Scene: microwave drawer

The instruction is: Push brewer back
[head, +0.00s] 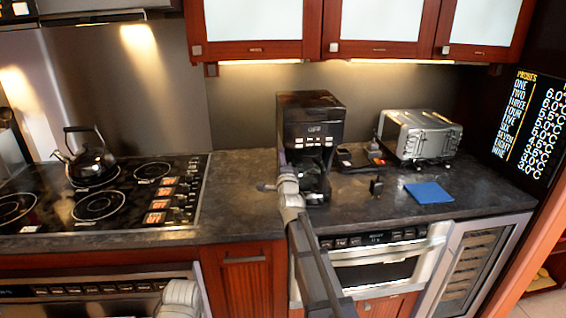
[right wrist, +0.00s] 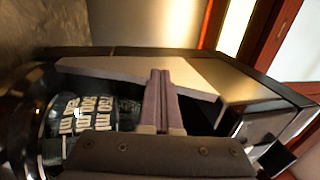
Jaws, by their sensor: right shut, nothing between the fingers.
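The brewer (head: 311,112) is a tall black coffee maker standing upright on the dark counter, right of the stove. A dark glass carafe (head: 312,178) sits in its front. My right arm reaches up from the bottom to the brewer's left front side. My right gripper (right wrist: 161,74) is shut and empty, with its fingertips against or very near the brewer's pale grey face (right wrist: 110,69). I cannot tell if they touch. The carafe with white print also shows in the right wrist view (right wrist: 80,118).
A silver toaster (head: 420,134) stands right of the brewer, with small dark items between them. A blue cloth (head: 429,193) lies near the counter's front edge. A kettle (head: 91,160) sits on the stove (head: 120,204). Cabinets (head: 370,25) hang above.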

